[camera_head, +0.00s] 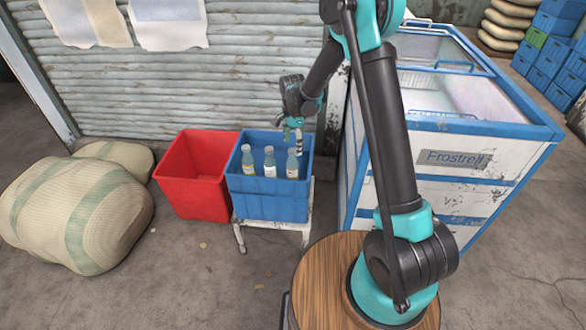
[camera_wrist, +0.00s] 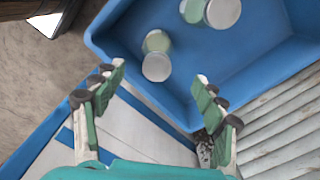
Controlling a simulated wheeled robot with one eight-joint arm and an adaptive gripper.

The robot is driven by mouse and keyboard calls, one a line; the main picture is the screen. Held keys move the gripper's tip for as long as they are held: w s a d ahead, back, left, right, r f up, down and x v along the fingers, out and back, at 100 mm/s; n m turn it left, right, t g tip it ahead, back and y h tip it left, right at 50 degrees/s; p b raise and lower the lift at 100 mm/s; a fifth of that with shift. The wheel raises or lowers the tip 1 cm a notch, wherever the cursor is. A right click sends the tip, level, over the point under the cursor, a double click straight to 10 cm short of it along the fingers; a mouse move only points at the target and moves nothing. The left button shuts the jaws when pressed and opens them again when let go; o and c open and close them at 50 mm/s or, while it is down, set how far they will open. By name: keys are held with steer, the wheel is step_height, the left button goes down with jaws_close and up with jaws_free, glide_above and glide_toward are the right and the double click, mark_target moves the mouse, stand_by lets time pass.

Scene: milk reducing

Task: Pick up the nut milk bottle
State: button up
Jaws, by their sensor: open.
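Three bottles with grey-blue upper parts and pale labels stand upright in the blue crate (camera_head: 268,207): a left bottle (camera_head: 248,161), a middle bottle (camera_head: 270,163) and a right bottle (camera_head: 292,165). I cannot tell which is the nut milk; the labels are too small to read. My gripper (camera_head: 293,133) is open and empty above the crate's right back part, close over the right bottle. In the wrist view my gripper (camera_wrist: 160,73) has its fingers apart, with one pale-capped bottle (camera_wrist: 156,66) just beyond the gap between the tips.
The blue crate's walls (camera_wrist: 105,28) surround the bottles, and it rests on a low white stand (camera_head: 241,232). A red crate (camera_head: 192,198) stands left of it. A white and blue freezer (camera_head: 445,165) is close on the right, a corrugated shutter (camera_head: 185,90) behind.

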mark_target(293, 149)
step_height(293, 149, down, 3)
steer(key=shift+f, duration=0.1)
steer(key=shift+s+a+f, duration=0.1)
steer(key=shift+s+f, duration=0.1)
steer(key=shift+f, duration=1.15)
steer(key=shift+s+f, duration=0.15)
steer(key=shift+f, duration=1.15)
steer(key=c, duration=1.6)
